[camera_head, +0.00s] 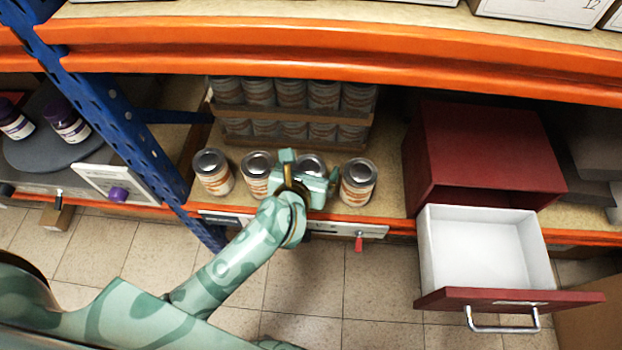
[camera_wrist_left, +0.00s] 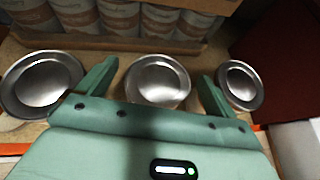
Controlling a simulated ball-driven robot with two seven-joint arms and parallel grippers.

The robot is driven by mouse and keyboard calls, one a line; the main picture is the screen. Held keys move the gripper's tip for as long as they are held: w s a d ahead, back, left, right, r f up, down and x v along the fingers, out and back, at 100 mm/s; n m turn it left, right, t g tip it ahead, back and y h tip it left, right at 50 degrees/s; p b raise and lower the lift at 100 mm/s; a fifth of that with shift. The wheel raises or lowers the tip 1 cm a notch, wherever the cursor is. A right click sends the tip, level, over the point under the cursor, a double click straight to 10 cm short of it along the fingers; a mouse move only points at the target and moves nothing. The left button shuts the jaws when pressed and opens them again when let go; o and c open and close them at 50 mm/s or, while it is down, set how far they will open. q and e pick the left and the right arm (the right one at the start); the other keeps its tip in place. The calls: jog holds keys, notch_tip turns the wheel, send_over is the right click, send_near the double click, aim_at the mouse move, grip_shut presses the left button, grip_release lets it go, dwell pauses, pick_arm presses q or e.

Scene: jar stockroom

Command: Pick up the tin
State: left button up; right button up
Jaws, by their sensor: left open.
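Several tins with silver lids and cream and orange labels stand upright in a front row on the shelf. One tin (camera_head: 311,163) is partly hidden behind my left gripper (camera_head: 308,171). In the left wrist view that tin (camera_wrist_left: 158,78) shows its round lid between the two fingers of my open left gripper (camera_wrist_left: 157,85). I cannot tell whether either finger touches it. A tin on the left (camera_head: 257,172) and one on the right (camera_head: 358,181) stand close beside the gripper. Another tin (camera_head: 213,171) stands at the left end. My right gripper is out of view.
More tins (camera_head: 290,95) stand in stacked trays behind the row. A dark red cabinet (camera_head: 490,150) is to the right, with its white-lined drawer (camera_head: 482,245) pulled open. A blue upright (camera_head: 120,120) bounds the left, and an orange beam (camera_head: 330,58) runs above.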

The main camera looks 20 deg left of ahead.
pick_arm(q)
jog(key=shift+x, duration=1.15)
jog(key=shift+r, duration=0.15)
jog(key=c, duration=1.4)
